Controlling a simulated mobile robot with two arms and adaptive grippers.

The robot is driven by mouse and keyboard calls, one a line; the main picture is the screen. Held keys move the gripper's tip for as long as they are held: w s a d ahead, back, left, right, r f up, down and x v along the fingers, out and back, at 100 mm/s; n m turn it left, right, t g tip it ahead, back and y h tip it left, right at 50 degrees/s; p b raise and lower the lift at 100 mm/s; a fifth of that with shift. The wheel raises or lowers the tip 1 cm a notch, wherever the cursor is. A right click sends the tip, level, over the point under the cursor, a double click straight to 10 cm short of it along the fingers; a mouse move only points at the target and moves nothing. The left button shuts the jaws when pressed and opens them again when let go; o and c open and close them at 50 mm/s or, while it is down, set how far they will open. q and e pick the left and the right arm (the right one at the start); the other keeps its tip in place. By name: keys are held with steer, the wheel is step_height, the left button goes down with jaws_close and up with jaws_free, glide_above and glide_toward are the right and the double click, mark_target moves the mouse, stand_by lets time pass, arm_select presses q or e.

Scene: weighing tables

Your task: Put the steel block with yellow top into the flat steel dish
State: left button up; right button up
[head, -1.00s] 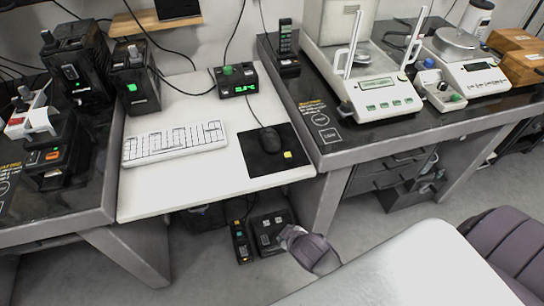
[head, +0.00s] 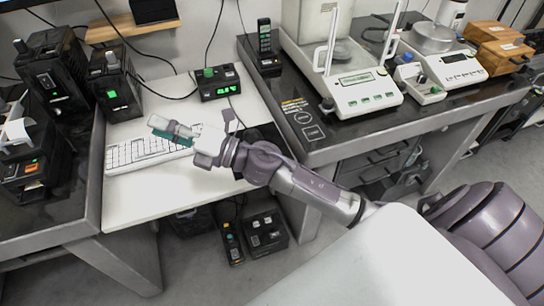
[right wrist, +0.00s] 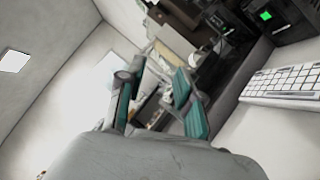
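My right gripper (head: 172,130) is over the keyboard on the white desk, with its arm reaching in from the right. In the right wrist view its two teal-padded fingers (right wrist: 156,92) are apart with nothing held between them. The steel block with yellow top is not visible now; a small yellow-topped piece showed earlier on the black mouse mat, which my right arm now largely covers. I cannot make out the flat steel dish for certain. My left gripper is not in view.
The keyboard (head: 130,154) lies under my right gripper. A control box with green digits (head: 218,84) stands behind it. A white balance (head: 362,92) and a second scale (head: 458,64) stand on the dark table at right. Black devices (head: 60,70) stand at left.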

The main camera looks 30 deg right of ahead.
step_height(320, 180, down, 6)
steer(key=s+a+n+g+h, duration=0.1)
steer(key=s+a+n+g, duration=0.15)
steer(key=n+g, duration=1.2)
steer(key=d+f+n+h, duration=0.25)
steer(key=d+h, duration=0.45)
steer(key=d, duration=0.7)
steer(key=d+f+n+h, duration=0.1)
steer(key=d+n+h, duration=0.45)
steer(key=d, duration=0.85)
steer(key=shift+m+g+h, duration=0.45)
steer(key=shift+m+h, duration=0.2)
steer(key=shift+m, duration=0.2)
steer(key=f, duration=0.7)
steer(key=shift+w+a, duration=0.25)
steer(key=shift+w, duration=0.05)
steer(key=shift+w+f+p, duration=0.2)
steer(key=shift+f+p, duration=0.4)
steer(key=shift+f, duration=2.35)
jaws_close()
